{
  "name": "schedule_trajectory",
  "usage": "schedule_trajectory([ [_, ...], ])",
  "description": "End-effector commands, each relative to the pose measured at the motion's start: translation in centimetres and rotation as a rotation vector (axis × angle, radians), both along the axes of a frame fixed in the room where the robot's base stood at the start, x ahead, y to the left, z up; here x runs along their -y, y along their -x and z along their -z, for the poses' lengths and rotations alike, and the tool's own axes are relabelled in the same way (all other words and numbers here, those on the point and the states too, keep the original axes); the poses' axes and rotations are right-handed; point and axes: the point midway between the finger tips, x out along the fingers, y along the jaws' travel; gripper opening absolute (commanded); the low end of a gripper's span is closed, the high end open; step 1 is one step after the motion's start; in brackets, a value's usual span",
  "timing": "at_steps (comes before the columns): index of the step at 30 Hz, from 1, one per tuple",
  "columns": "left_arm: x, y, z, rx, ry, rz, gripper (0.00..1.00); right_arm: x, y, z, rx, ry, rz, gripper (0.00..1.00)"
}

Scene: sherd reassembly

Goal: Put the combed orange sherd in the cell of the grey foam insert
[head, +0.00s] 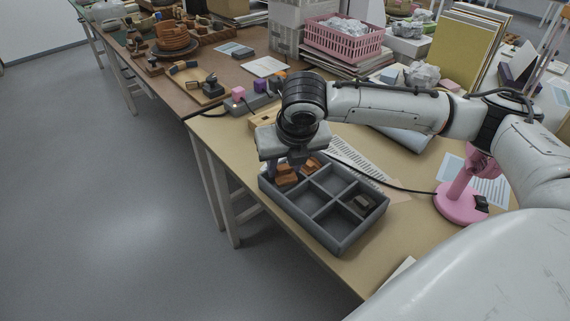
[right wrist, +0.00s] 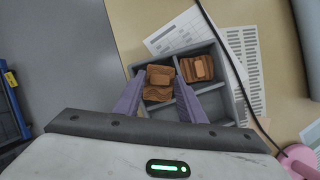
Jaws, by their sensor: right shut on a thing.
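The grey foam insert (head: 330,240) lies on the near table, divided into several cells. My right gripper (head: 286,170) points down over its left corner cell. In the right wrist view, the gripper (right wrist: 160,82) is shut on the combed orange sherd (right wrist: 158,77), which shows between the two purple-grey fingers. In the head view, the sherd (head: 286,181) is partly hidden by the gripper and sits at or just inside that cell. I cannot tell whether it touches the floor. My left gripper is not in view.
Another orange-brown sherd (right wrist: 197,68) lies in the neighbouring cell. A dark sherd (head: 363,204) lies in a right-hand cell; other cells look empty. A black cable (head: 400,191) runs behind the insert to a pink lamp base (head: 460,203). A printed sheet (head: 352,158) lies behind.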

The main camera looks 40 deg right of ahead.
Motion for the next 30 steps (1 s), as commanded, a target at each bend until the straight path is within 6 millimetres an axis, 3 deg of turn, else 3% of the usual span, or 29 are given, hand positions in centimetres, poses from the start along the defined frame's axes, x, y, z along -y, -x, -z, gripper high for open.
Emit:
schedule_trajectory([
  [9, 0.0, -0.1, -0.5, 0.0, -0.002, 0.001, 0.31, 0.0, 0.0, 0.9, -0.002, 0.0, 0.0, 0.1],
  [10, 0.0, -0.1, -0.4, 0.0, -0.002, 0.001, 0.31, 0.0, 0.0, 1.0, -0.002, -0.001, 0.0, 0.38],
  [13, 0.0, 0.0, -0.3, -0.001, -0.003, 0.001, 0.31, 0.0, 0.0, 1.0, -0.001, 0.0, 0.0, 0.55],
  [26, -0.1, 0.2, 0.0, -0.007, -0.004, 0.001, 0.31, -0.1, 0.0, 0.9, 0.0, -0.002, -0.002, 0.55],
  [30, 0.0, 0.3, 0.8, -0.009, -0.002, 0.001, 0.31, -0.1, -0.1, 0.1, 0.005, -0.002, -0.003, 0.55],
])
